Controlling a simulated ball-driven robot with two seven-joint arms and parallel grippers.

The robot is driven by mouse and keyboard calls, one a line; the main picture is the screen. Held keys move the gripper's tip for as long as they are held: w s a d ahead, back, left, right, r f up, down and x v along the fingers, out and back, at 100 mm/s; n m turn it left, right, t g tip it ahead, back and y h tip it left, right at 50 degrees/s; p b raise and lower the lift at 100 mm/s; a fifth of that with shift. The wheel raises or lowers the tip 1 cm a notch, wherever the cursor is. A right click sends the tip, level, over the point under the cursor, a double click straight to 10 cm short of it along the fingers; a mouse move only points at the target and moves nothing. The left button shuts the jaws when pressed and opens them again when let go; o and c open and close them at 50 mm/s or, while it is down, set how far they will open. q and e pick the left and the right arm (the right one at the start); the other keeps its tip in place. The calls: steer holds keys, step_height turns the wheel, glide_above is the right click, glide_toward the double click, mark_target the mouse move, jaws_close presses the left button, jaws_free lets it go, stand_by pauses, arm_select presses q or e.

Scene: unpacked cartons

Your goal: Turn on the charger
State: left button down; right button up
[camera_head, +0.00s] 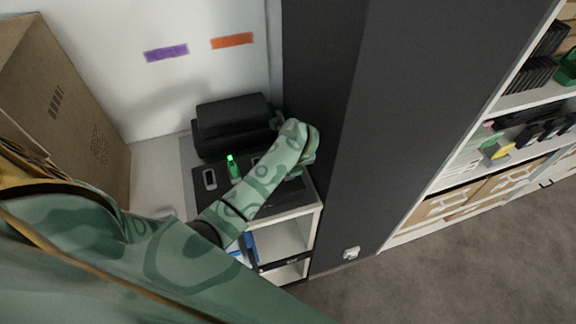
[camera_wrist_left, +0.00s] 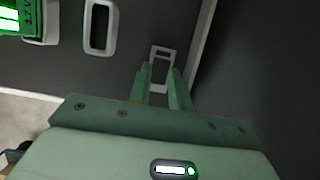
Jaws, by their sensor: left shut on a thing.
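A flat dark panel or tray (camera_head: 203,173) lies on the white cabinet top; I cannot tell for sure that it is the charger. It carries a white-rimmed dark piece (camera_head: 210,180) and a piece with a bright green light (camera_head: 232,167). In the left wrist view the green-lit piece (camera_wrist_left: 18,18) is at the top left and a white-rimmed piece (camera_wrist_left: 100,27) stands beside it. My left gripper (camera_wrist_left: 160,88) is shut on another white-rimmed piece (camera_wrist_left: 162,54), at the dark surface. In the head view my left arm hides its fingertips. My right gripper is not in view.
A bulky black device (camera_head: 232,122) stands behind the panel. A dark grey column (camera_head: 345,120) rises close on the right of my left gripper. A cardboard carton (camera_head: 65,90) is at the left. Filled shelves (camera_head: 480,160) stand farther right. The floor (camera_head: 460,260) in front is clear.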

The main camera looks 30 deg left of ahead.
arm_select(q)
steer(key=shift+w+a+r+g+h+p, duration=0.2)
steer(key=shift+g+h+p, duration=0.15)
steer(key=shift+g+h, duration=0.2)
steer(key=shift+a+f+g+h, duration=0.1)
steer(key=shift+g+h, duration=0.15)
steer(key=shift+h, duration=0.1)
steer(key=c, duration=1.3)
jaws_free()
steer(key=r+p, duration=0.2)
steer(key=r, duration=0.3)
steer(key=s+d+r+p, duration=0.1)
steer(key=r+p, duration=0.1)
steer(key=r, duration=0.3)
steer(key=r+p, duration=0.2)
steer(key=r, duration=0.4)
steer(key=shift+s+d, duration=0.15)
steer(key=shift+d, duration=0.15)
